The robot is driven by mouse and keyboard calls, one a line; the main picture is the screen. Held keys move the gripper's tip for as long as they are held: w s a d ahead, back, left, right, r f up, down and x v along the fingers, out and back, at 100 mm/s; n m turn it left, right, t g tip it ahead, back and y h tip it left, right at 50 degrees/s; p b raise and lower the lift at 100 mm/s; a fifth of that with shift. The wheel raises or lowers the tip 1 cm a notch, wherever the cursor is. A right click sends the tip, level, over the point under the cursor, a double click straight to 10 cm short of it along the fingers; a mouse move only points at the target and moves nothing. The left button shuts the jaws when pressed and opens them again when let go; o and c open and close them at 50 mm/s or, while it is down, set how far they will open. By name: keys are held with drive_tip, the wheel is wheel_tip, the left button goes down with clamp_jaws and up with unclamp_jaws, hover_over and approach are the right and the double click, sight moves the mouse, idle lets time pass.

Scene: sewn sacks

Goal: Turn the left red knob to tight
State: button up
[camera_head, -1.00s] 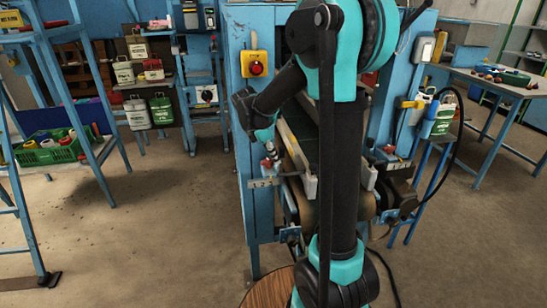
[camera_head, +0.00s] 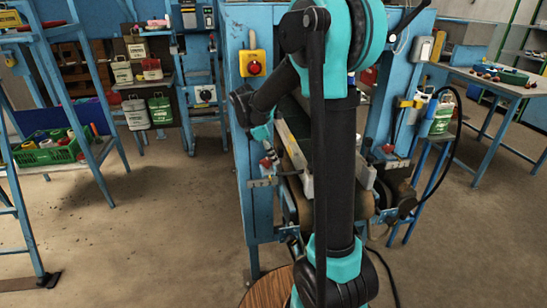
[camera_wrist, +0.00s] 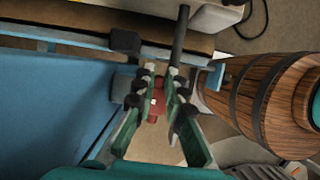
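The left red knob (camera_head: 267,161) is on the front left of the blue machine, above a small marked plate (camera_head: 262,183). My gripper (camera_head: 264,138) is just above it, reaching down from the arm. In the wrist view, the two green fingers of my gripper (camera_wrist: 160,80) stand apart with a gap between them. The red knob (camera_wrist: 155,104) shows in that gap, partly hidden by the fingers. I cannot tell whether a finger touches it. The right red knob (camera_head: 388,149) is on the machine's other side, beyond my arm.
A yellow box with a red button (camera_head: 254,64) is on the machine's left post. The conveyor belt (camera_head: 297,130) is partly behind my arm. A wooden barrel (camera_wrist: 265,95) stands close to the gripper's right in the wrist view. Floor to the left is clear.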

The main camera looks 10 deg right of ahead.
drive_tip(key=o, duration=0.4)
drive_tip(key=shift+a+f, duration=0.1)
drive_tip(key=shift+a, duration=0.2)
drive_tip(key=shift+o, duration=0.2)
drive_tip(key=shift+d, duration=0.1)
drive_tip(key=shift+a+r, duration=0.25)
drive_tip(key=shift+r, duration=0.2)
drive_tip(key=a, duration=1.2)
drive_tip(key=shift+r, duration=0.15)
